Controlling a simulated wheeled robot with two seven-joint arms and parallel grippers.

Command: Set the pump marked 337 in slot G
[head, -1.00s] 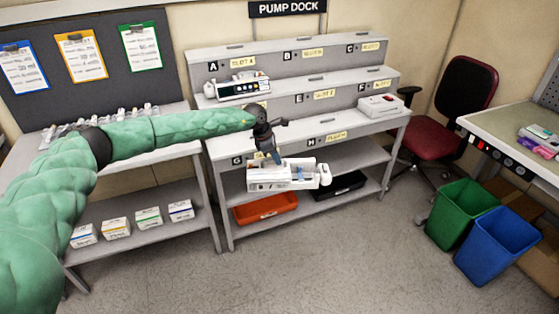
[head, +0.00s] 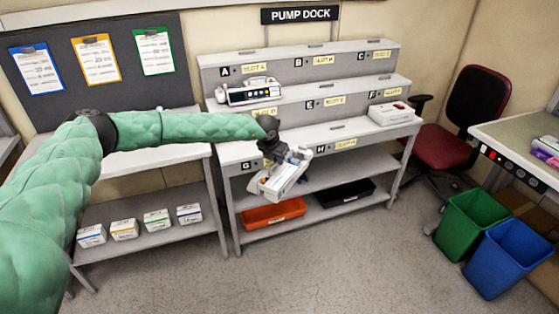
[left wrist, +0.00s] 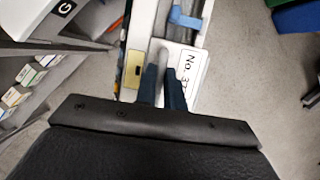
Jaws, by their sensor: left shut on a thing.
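My left gripper (head: 270,152) is shut on a white pump (head: 284,183) and holds it in the air in front of the dock's lowest step. The pump is tilted, slanting down toward the lower left. In the left wrist view, my gripper fingers (left wrist: 162,82) close around a grey handle bar on the pump (left wrist: 180,50). Its label (left wrist: 189,72) begins "No. 3", with the rest partly hidden. The slot G mark (head: 246,165) is on the dock's front edge, left of the pump; it also shows in the left wrist view (left wrist: 65,8). My right gripper is not in view.
The stepped dock (head: 232,150) holds another pump (head: 250,93) below slot A and a white device (head: 390,113) by slot F. Orange (head: 272,212) and black (head: 345,194) trays lie on the lower shelf. Green and blue bins (head: 505,257) stand at right.

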